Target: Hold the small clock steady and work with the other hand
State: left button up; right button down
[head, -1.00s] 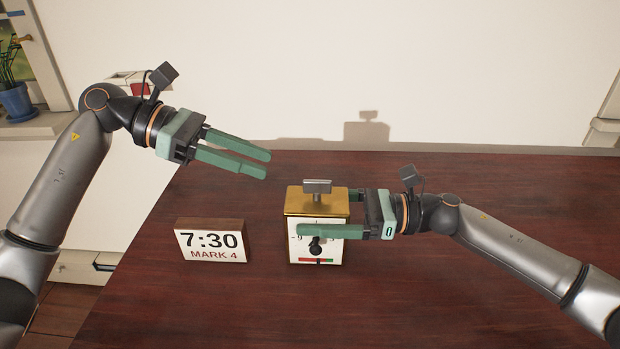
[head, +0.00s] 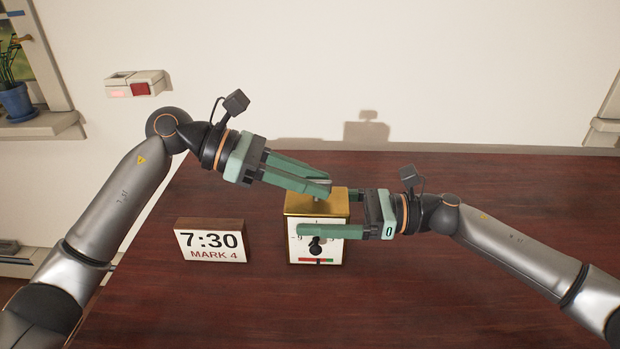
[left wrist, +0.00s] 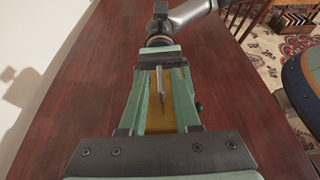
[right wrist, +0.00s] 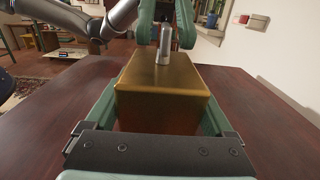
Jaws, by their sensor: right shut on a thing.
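The small clock (head: 300,250) stands upright on the table, with a gold top and a white front. The front has numbers, a black knob (head: 316,244) and a red-green strip. My right gripper (head: 325,213) is shut on the clock's sides from the right; its near finger crosses the front and hides part of it. My left gripper (head: 328,185) is just above the clock top, its fingers open on either side of the grey metal key (left wrist: 160,84). The key's stem (right wrist: 162,52) shows in the right wrist view. In the head view the fingers mostly hide the key.
A wooden block sign (head: 211,241) reading "7:30 MARK 4" stands left of the clock. A box with a red button (head: 141,89) is on the wall at the back left. The table (head: 420,300) in front of the clock is clear.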

pick_arm(q)
grip_shut()
dwell(0.4)
jog(key=shift+w+m+g, duration=0.15)
jog(key=shift+m+g, duration=0.75)
jog(key=shift+g, duration=0.2)
jog(key=shift+o, duration=1)
grip_release()
jog(key=v, duration=1.2)
